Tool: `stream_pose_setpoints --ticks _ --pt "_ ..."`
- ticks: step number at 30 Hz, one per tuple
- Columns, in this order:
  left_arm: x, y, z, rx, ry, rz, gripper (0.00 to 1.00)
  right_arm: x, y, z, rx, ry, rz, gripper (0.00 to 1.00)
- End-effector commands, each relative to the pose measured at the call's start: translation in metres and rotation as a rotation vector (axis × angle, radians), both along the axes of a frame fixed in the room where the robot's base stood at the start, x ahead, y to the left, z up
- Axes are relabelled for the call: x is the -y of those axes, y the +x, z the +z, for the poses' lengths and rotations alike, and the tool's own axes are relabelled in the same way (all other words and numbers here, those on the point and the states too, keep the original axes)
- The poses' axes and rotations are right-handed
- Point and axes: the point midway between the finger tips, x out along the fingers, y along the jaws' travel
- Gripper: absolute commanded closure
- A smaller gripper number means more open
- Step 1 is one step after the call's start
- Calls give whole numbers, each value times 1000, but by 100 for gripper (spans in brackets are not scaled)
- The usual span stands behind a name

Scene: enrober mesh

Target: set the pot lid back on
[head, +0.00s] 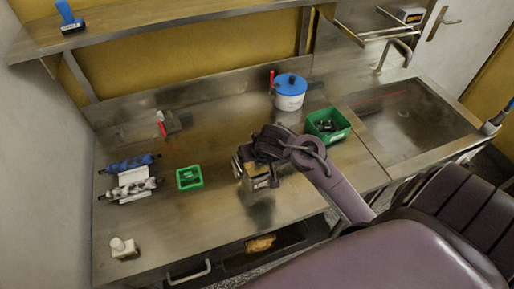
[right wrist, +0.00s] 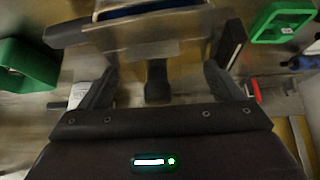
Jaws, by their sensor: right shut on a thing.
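A white round pot (head: 289,101) stands at the back of the steel counter. A blue round top (head: 292,83) with a small dark mark covers its mouth; I cannot tell how it is seated. My right gripper (head: 256,174) is over the middle of the counter, in front of the pot and apart from it. In the right wrist view its fingers (right wrist: 157,85) are shut on a grey, metallic-looking thing (right wrist: 140,49) with dark ends. I cannot tell what it is. My left gripper is not in view.
A green bin (head: 328,124) with dark items stands right of my gripper, a smaller green bin (head: 189,178) left. Blue (head: 129,164) and grey (head: 131,188) rollers lie farther left. A red-handled tool (head: 271,82) is beside the pot. A sink (head: 405,115) is at right.

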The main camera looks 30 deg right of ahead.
Motion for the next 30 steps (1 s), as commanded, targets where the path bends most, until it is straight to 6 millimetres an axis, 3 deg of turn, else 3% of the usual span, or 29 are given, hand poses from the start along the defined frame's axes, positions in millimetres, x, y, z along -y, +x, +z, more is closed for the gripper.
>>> stream_pose_setpoints --ticks 19,20,22,30 --pt "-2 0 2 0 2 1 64 -2 -1 -3 -4 -1 3 37" --pt "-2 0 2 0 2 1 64 -2 -1 -3 -4 -1 3 12" --pt "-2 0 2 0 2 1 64 -2 -1 -3 -5 0 3 3" --pt "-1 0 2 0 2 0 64 -2 -1 -3 -5 0 3 0"
